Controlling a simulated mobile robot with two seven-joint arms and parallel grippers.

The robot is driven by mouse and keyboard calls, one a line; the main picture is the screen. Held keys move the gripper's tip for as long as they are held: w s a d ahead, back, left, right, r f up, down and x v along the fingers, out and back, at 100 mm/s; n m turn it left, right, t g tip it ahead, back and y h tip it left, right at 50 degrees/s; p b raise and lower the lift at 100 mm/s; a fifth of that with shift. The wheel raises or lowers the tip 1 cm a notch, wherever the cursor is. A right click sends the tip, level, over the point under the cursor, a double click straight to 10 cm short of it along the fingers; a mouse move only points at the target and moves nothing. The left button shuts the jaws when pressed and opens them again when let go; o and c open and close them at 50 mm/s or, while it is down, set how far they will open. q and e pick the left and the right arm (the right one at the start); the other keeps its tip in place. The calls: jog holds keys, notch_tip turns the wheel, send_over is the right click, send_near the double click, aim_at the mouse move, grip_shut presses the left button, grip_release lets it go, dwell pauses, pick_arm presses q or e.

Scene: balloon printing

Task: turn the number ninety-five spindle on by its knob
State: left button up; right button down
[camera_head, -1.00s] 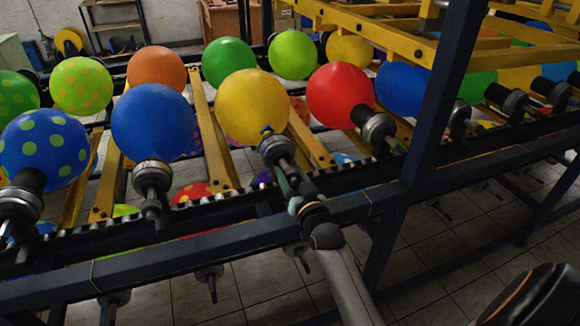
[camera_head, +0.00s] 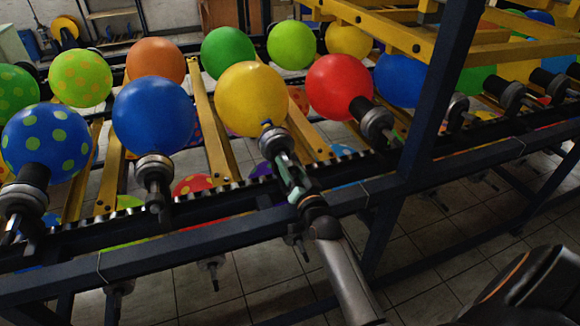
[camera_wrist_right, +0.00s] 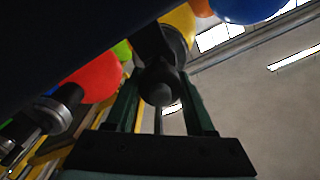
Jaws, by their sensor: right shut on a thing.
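A spindle (camera_head: 272,142) with a dark and silver collar carries a yellow balloon (camera_head: 251,97) in the middle of the head view. No number is legible on it. My right gripper (camera_head: 287,168) reaches it from below, with its green fingers in line with the spindle's near end. In the right wrist view my right gripper (camera_wrist_right: 162,98) has one finger on each side of the spindle's dark round knob (camera_wrist_right: 160,84) and is shut on it. The fingers partly hide the knob in the head view. My left gripper is not in view.
A blue balloon's spindle (camera_head: 153,172) stands to the left and a red balloon's spindle (camera_head: 377,125) to the right. A dark blue rail (camera_head: 150,255) runs in front, below the spindles. A dark upright post (camera_head: 432,120) stands right of my arm.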

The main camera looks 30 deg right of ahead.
jog(key=shift+c, duration=1.3)
grip_release()
jog(key=shift+s+a+p, duration=0.15)
jog(key=shift+s+p, duration=0.2)
jog(key=shift+s, duration=0.1)
jog(key=p+v, duration=0.5)
jog(key=v, duration=0.6)
jog(key=shift+s, duration=0.35)
jog(key=s+a+f+n+g+y, duration=0.6)
jog(key=s+a+f+n+g, duration=0.2)
jog(key=s+a+f+n, duration=0.3)
jog(key=s+a+f, duration=0.3)
jog(key=s+f, duration=0.1)
jog(key=shift+a+f+y, duration=0.35)
jog(key=shift+y, duration=0.05)
